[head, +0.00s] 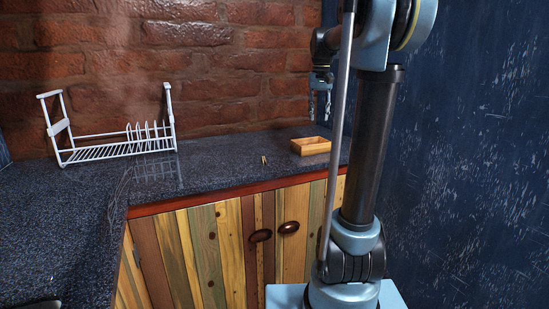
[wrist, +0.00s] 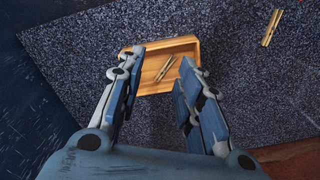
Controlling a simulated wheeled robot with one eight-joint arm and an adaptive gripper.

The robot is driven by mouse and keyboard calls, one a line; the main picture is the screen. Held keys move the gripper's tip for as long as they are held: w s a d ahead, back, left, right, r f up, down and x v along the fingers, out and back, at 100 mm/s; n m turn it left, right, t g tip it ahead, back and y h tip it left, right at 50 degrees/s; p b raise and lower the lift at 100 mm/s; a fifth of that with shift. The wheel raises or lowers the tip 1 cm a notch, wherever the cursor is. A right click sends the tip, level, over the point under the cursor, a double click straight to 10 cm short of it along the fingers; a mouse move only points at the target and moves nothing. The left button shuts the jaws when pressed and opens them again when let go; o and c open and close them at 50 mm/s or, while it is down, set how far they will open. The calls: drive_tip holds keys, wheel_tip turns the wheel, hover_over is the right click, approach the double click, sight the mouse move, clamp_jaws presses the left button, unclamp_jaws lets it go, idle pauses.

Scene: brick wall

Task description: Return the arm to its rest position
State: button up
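My gripper (head: 320,92) hangs above the counter at the back right in the head view, over the small wooden tray (head: 312,147). In the wrist view my gripper (wrist: 158,80) has its two fingers apart, with nothing held between them. The wooden tray shows beyond the fingertips in the wrist view (wrist: 187,44), partly hidden by the fingers. A clothespin (wrist: 166,68) lies in the tray. Another wooden clothespin (wrist: 271,27) lies on the counter, apart from the tray; the head view shows it left of the tray (head: 263,160).
A white dish rack (head: 115,148) stands on the dark speckled counter (head: 215,165) at the left, against the brick wall (head: 215,60). A blue wall (head: 460,150) rises close on the right. Wooden cabinet doors (head: 215,245) with dark knobs are below. The counter between rack and tray is mostly clear.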

drive_tip(key=s+f+t, duration=0.2)
drive_tip(key=s+f, duration=2.6)
drive_tip(key=s, duration=0.5)
drive_tip(key=shift+a+f+n, duration=0.3)
drive_tip(key=shift+a+f, duration=0.05)
drive_tip(key=shift+a, duration=0.1)
drive_tip(key=shift+w+f, duration=0.2)
drive_tip(key=shift+w, duration=0.2)
